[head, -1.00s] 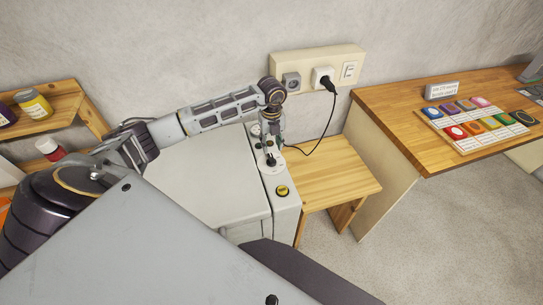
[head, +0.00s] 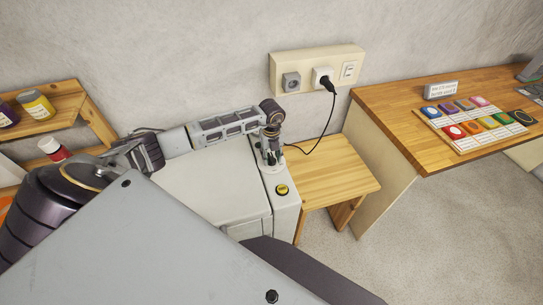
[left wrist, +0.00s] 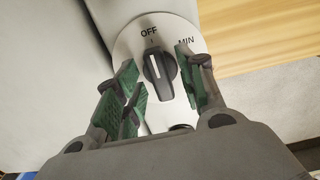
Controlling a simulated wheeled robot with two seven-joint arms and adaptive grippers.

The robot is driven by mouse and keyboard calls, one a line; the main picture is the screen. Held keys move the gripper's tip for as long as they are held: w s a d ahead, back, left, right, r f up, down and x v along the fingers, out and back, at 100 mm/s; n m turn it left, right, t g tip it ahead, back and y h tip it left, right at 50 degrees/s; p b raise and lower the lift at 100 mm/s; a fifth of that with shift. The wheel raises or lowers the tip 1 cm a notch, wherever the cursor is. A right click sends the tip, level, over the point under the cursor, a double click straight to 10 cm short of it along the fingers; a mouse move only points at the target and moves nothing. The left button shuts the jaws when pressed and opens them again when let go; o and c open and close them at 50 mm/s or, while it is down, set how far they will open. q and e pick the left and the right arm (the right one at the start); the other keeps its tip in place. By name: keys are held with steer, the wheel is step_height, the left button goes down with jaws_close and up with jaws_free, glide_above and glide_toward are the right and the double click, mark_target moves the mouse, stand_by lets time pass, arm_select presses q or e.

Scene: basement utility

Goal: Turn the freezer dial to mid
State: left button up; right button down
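The freezer (head: 205,188) is a white chest with a control strip along its right side. Its dial (left wrist: 158,75) is a black knob on a round white plate, with OFF printed above and MIN at upper right. The knob's pale pointer mark faces OFF. My left gripper (head: 272,156) points down over the dial and hides most of it in the head view. In the left wrist view its green-padded fingers (left wrist: 160,84) are open, one side on each side of the knob, with a visible gap at the right. MID is not visible. My right gripper is not in view.
A yellow-black button (head: 282,190) sits nearer on the control strip. A wooden stool (head: 335,178) stands right of the freezer, under a wall socket panel (head: 292,62) with a plugged-in black cord. A wooden desk (head: 385,100) is further right, and a shelf with bottles (head: 36,105) is left.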

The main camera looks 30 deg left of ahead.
arm_select(q)
steer(key=shift+c, duration=0.5)
jaws_close()
